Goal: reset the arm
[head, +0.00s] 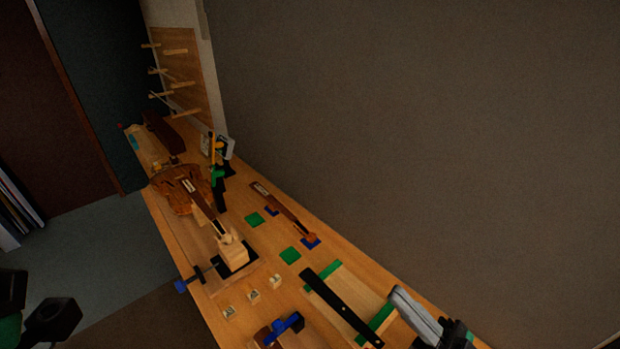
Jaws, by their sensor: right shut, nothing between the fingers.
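My right gripper (455,333) is at the bottom right, at the near end of the bench. It is dark and partly cut off by the lower edge of the picture. It is shut with nothing in it. A violin (178,188) lies on the wooden bench (268,292) to the left, well away from my right gripper.
A black bar (341,308) lies across a pale board with green strips. A dark wooden neck piece (281,207) rests on blue pads. Small pale blocks (254,296) and a blue clamp (290,324) are nearby. A pegboard (183,75) stands at the far end.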

